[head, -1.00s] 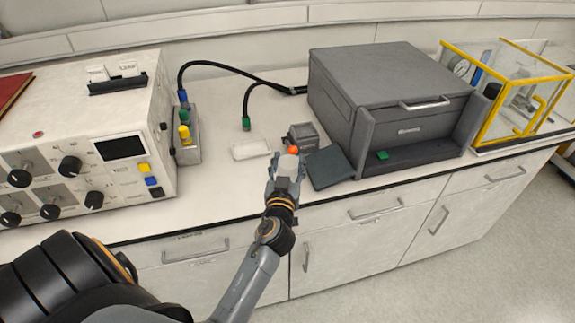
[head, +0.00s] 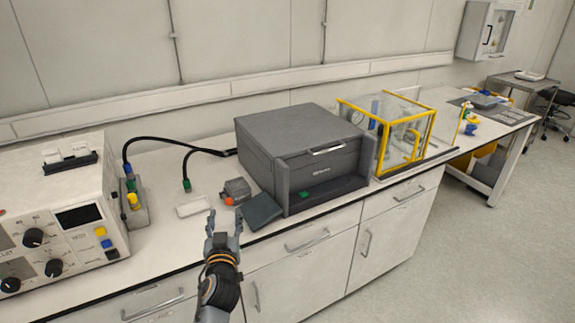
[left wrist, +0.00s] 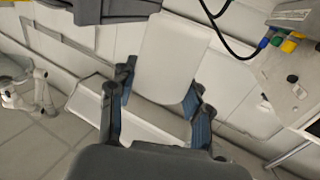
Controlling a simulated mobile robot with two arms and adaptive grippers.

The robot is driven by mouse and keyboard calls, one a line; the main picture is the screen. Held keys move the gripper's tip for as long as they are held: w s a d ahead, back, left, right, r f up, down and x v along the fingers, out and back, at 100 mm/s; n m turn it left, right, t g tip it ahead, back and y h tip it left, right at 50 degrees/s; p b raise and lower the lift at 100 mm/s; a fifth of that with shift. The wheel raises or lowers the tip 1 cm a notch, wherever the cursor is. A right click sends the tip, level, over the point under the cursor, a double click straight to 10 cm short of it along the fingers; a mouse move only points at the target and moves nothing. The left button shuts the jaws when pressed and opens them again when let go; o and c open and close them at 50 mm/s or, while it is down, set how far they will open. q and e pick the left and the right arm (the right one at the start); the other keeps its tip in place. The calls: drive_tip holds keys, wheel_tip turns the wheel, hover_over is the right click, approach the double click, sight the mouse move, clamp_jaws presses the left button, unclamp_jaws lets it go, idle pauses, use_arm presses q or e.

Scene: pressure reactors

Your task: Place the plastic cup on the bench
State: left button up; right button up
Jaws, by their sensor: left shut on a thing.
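My left gripper (head: 224,214) is in front of the bench (head: 165,228), by its front edge. Its fingers (left wrist: 155,100) are spread around a pale, blocky shape (left wrist: 170,55) in the left wrist view, which I take to be the plastic cup. The gripper is shut on it. In the head view the cup is too small and pale to make out between the fingers. I cannot tell the height of the cup over the bench. My right gripper is not in view.
A grey box-shaped reactor (head: 300,145), a dark flat pad (head: 262,211), a small grey block (head: 237,189), an orange ball (head: 229,201) and a white tray (head: 193,206) crowd the bench beyond the gripper. A control unit (head: 60,215) stands left. Bare bench lies between unit and tray.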

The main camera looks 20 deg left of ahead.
use_arm(q)
drive_tip(key=shift+s+d+f, duration=0.1)
drive_tip(key=shift+s+d, duration=0.15)
drive_tip(key=shift+s, duration=0.1)
drive_tip(key=s+d+m+h, duration=0.2)
drive_tip(key=s+d+h, duration=0.1)
drive_tip(key=s+d, duration=0.4)
drive_tip(key=s+d+r+m+t+h+b, duration=0.1)
drive_tip(key=s+d+m+h, duration=0.2)
drive_tip(key=s+d, duration=0.5)
drive_tip(key=s+h, duration=0.1)
drive_tip(key=s, duration=0.5)
drive_tip(key=shift+d+r+t+h, duration=0.15)
drive_tip(key=shift+t+h, duration=0.15)
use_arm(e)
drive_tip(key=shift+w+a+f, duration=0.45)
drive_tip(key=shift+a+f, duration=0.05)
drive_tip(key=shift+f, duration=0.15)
use_arm(q)
drive_tip(key=shift+w, duration=0.1)
